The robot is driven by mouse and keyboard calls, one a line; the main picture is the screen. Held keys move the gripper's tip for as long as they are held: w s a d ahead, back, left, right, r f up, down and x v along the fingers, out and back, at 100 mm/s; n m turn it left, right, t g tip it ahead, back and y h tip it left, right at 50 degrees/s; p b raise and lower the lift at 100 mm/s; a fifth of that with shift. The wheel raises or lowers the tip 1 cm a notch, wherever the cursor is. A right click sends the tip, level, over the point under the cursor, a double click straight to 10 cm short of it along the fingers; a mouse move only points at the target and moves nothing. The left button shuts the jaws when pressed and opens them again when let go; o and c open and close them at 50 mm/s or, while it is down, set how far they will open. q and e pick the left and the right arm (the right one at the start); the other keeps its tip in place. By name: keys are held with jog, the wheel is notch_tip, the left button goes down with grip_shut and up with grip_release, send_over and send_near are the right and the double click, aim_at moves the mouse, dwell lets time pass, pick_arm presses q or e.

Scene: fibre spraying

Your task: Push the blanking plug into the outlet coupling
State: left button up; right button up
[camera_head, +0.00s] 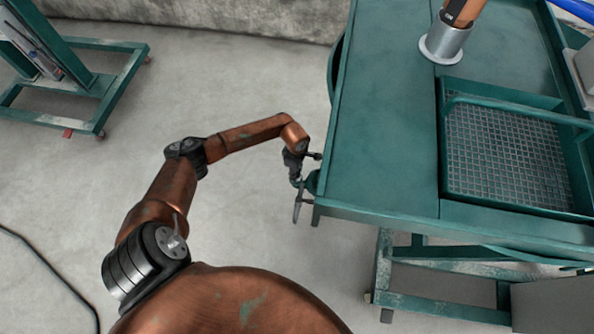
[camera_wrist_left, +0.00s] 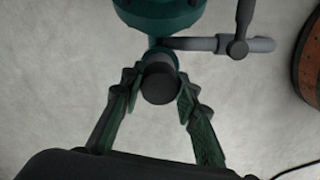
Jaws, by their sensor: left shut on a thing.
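In the left wrist view the blanking plug, a dark round-ended cylinder (camera_wrist_left: 160,84), sits between the two fingers of my left gripper (camera_wrist_left: 159,92), which is shut on it. Directly beyond it is a green fitting (camera_wrist_left: 160,14) with a narrower neck, which looks like the outlet coupling. The plug lines up with the neck, but I cannot tell how deep it sits, as its far end is hidden. In the head view my left gripper (camera_head: 295,172) is at the green table's front left corner, and the plug is too small to make out. My right gripper is not in view.
A grey pipe with a dark handle (camera_wrist_left: 238,47) juts out right of the fitting. The green table (camera_head: 385,130) carries a mesh-bottomed tray (camera_head: 447,150) and a metal cup (camera_head: 443,43). A green wheeled frame (camera_head: 120,85) stands at the upper left. The floor between is clear.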

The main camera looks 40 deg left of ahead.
pick_arm(q)
jog(key=shift+f+b, duration=0.3)
jog(key=shift+f, duration=0.25)
jog(key=o, duration=1.3)
notch_tip(320, 180, up, 12)
jog(key=shift+r, duration=0.1)
